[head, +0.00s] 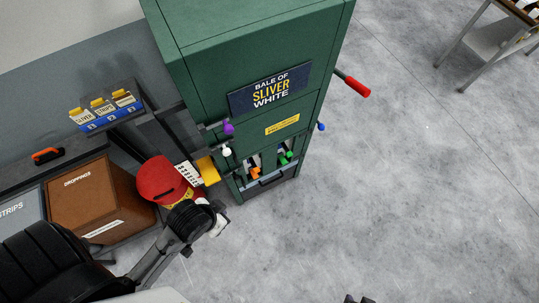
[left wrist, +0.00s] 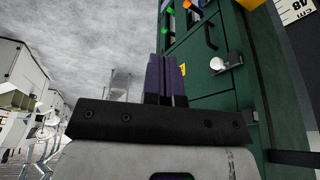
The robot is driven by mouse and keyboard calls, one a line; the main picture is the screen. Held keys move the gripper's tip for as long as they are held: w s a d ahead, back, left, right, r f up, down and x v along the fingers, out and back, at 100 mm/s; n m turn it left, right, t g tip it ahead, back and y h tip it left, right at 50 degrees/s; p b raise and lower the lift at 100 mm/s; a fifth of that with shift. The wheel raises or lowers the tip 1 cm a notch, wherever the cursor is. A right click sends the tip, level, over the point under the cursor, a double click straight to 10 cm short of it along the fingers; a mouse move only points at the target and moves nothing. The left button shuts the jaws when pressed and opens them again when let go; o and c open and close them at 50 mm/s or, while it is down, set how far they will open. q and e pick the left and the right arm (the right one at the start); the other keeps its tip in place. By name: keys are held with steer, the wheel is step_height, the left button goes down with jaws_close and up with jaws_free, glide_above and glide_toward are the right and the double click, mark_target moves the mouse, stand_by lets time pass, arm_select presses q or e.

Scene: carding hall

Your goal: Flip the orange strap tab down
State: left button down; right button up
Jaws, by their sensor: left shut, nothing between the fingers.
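The orange strap tab (head: 255,173) is in the low opening at the front of the green bale press (head: 225,75), left of a green tab (head: 287,157). In the left wrist view an orange piece (left wrist: 188,4) shows at the top edge, beside green ones. My left gripper (head: 219,228) is below and left of the orange tab in the head view, apart from it. In the left wrist view its dark fingers (left wrist: 166,78) are together and empty. Dark tips at the bottom edge of the head view may be my right gripper (head: 360,299); most is hidden.
A red cap-like object (head: 163,180) and yellow block (head: 208,171) are near my left arm. A brown droppings bin (head: 98,199) stands left. A red-handled lever (head: 355,87) juts from the press's right side. The floor at right is clear; a table (head: 497,38) stands beyond.

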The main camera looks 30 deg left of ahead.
arm_select(q)
steer(key=n+g+y+b, duration=0.25)
steer(key=n+b, duration=1.15)
steer(key=b, duration=1.7)
glide_above(255, 168)
steer(key=s+d, duration=0.2)
steer(key=d, duration=0.1)
steer(key=s+d+f+x, duration=0.15)
steer(key=d+x, duration=0.25)
steer(key=x, duration=1.4)
steer(key=s+d+x, duration=0.2)
steer(key=d+x, duration=0.1)
steer(key=x, duration=1.5)
steer(key=shift+w+d+f+t+y+b, duration=0.15)
steer(key=shift+w+f+t+y+b, duration=0.15)
steer(key=shift+f, duration=0.25)
steer(key=shift+s, duration=0.1)
steer(key=b+x, duration=0.3)
steer(key=x, duration=0.6)
steer(key=shift+f, duration=0.5)
